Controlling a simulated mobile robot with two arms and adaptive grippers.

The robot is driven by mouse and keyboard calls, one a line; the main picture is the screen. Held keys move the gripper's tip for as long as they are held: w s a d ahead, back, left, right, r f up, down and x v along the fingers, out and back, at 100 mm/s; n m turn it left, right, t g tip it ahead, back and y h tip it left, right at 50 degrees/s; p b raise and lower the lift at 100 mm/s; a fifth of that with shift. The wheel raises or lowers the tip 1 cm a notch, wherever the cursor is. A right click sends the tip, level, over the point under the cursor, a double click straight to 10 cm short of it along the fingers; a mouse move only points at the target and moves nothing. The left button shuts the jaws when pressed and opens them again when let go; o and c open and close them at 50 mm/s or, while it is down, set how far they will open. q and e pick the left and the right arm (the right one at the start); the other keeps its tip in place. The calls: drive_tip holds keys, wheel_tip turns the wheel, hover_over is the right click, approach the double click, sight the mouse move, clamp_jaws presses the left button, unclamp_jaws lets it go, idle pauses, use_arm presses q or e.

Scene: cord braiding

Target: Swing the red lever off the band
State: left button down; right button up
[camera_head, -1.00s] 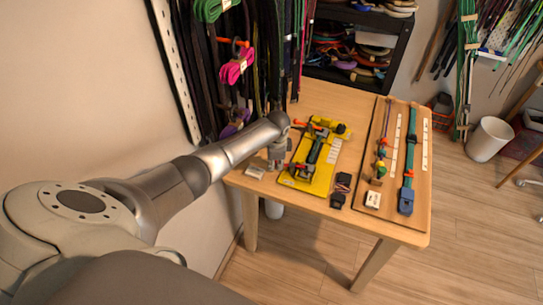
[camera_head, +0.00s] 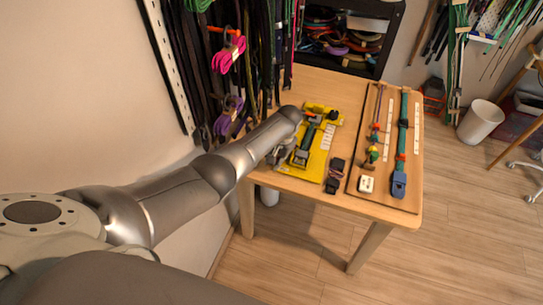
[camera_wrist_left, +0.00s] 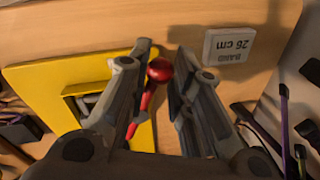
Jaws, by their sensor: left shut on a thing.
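The yellow fixture (camera_head: 318,165) lies on the wooden table, with a dark band (camera_head: 307,140) running along it. In the left wrist view the fixture (camera_wrist_left: 40,78) fills the left side. The red lever (camera_wrist_left: 146,103) has a round red knob (camera_wrist_left: 159,69), which sits between the fingers of my left gripper (camera_wrist_left: 163,62). My left gripper (camera_head: 282,156) is shut on the lever at the fixture's left edge. My arm hides part of the fixture in the head view. Whether the lever lies over the band cannot be told. My right gripper is not in view.
A dark strap bundle (camera_head: 335,176) lies right of the fixture. Farther right is a wooden board (camera_head: 357,142) with a green strap (camera_head: 402,135) and beaded cord.

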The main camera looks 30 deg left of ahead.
use_arm(q)
drive_tip(key=shift+s+d+n, duration=0.1)
drive_tip(key=shift+d+n, duration=0.2)
drive_tip(key=shift+n, duration=0.2)
drive_tip(key=c, duration=1.3)
unclamp_jaws()
drive_tip(key=shift+d, duration=0.1)
drive_tip(key=r, duration=0.4)
drive_tip(key=d+r, duration=0.1)
drive_tip(key=r, duration=0.3)
drive_tip(key=d+r, duration=0.1)
drive_tip(key=r, duration=0.2)
drive_tip(key=shift+d+r, duration=0.1)
drive_tip(key=shift+r, duration=0.3)
